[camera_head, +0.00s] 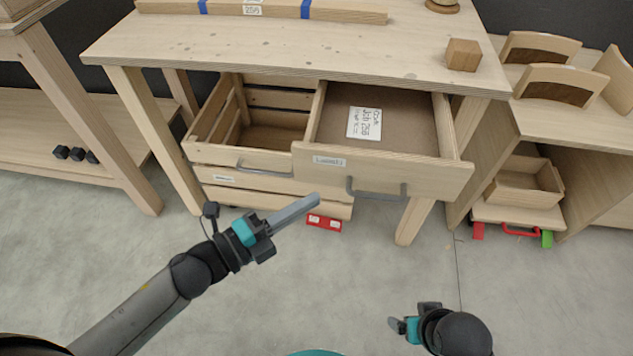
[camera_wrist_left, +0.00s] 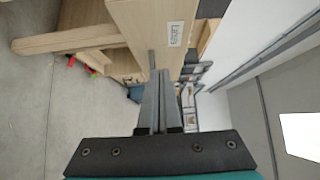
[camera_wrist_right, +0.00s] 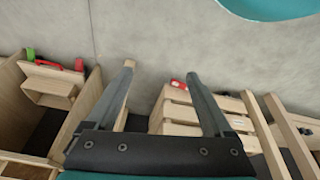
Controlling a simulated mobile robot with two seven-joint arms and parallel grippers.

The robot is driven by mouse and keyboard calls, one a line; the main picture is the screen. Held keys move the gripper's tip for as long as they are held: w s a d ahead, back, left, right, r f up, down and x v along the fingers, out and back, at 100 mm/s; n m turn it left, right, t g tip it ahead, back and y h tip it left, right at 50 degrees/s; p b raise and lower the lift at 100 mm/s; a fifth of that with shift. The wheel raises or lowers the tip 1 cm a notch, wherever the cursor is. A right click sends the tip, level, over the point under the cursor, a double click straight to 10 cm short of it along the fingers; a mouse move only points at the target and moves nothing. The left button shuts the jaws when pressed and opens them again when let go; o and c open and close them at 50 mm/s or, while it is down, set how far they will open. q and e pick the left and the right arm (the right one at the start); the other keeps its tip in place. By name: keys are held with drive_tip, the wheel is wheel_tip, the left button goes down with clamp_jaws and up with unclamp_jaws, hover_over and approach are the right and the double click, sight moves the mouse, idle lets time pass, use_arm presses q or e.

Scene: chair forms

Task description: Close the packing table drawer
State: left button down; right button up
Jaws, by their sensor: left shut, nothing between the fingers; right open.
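The packing table (camera_head: 290,50) is pale wood. Its drawer (camera_head: 385,174) is pulled out, with a grey handle (camera_head: 376,192), a front label and a paper sheet (camera_head: 364,123) on its floor. My left gripper (camera_head: 316,198) is shut and empty, its tips just below and in front of the drawer's left front in the head view. I cannot tell whether they touch it. In the left wrist view, the shut fingers (camera_wrist_left: 160,75) point toward the labelled drawer front (camera_wrist_left: 160,25). My right gripper (camera_head: 398,325) is low at the front; its open, empty fingers show in the right wrist view (camera_wrist_right: 160,70).
A slatted wooden crate (camera_head: 240,160) stands under the table, left of the drawer. A wooden block (camera_head: 463,54) sits on the tabletop. A shelf unit (camera_head: 575,115) stands at right, another bench (camera_head: 70,130) at left. The grey floor (camera_head: 340,270) in front is clear.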

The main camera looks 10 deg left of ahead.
sight(334, 171)
use_arm(q)
drive_tip(key=shift+w+d+b, duration=0.2)
drive_tip(key=shift+w+b, duration=0.05)
drive_tip(key=shift+w, duration=0.6)
drive_tip(key=shift+w+d+b, duration=0.2)
drive_tip(key=shift+w, duration=0.7)
drive_tip(key=shift+w+d+b, duration=0.2)
drive_tip(key=shift+w+b, duration=0.05)
drive_tip(key=shift+w, duration=0.6)
use_arm(e)
drive_tip(key=shift+w+r+t, duration=0.15)
drive_tip(key=shift+r, duration=0.7)
drive_tip(key=shift+w+r+t, duration=0.1)
drive_tip(key=shift+r+t, duration=0.05)
drive_tip(key=shift+r, duration=0.65)
use_arm(q)
drive_tip(key=shift+w, duration=0.15)
